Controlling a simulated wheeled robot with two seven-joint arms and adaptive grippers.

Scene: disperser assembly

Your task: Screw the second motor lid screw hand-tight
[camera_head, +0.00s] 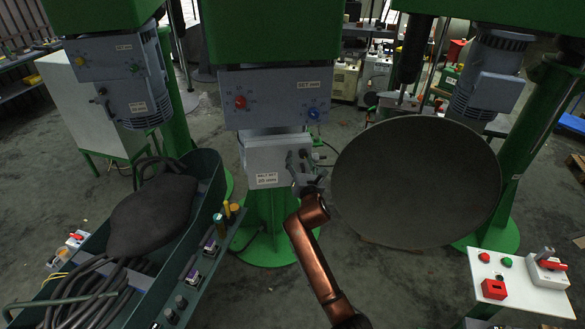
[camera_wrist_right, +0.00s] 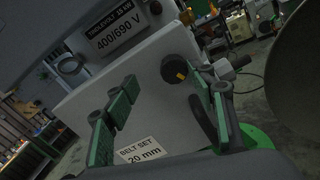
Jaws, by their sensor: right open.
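The motor lid (camera_head: 265,165) is a pale grey box front with a "BELT SET 20 mm" label, below the grey control panel in the middle of the head view. It also shows in the right wrist view (camera_wrist_right: 120,90). A black round knob (camera_wrist_right: 175,70) with an orange mark stands out from its upper right; it may be a lid screw, but I cannot tell which one. My right gripper (camera_head: 304,165) is at the lid's right side. Its green-padded fingers (camera_wrist_right: 167,82) are spread and empty, with the knob between and beyond the tips. My left gripper is out of view.
A large grey disc (camera_head: 415,182) stands close to the right of my right arm. A green trough (camera_head: 205,190) with hoses and a dark sack is at left. A white control box (camera_head: 520,285) with red buttons is at lower right.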

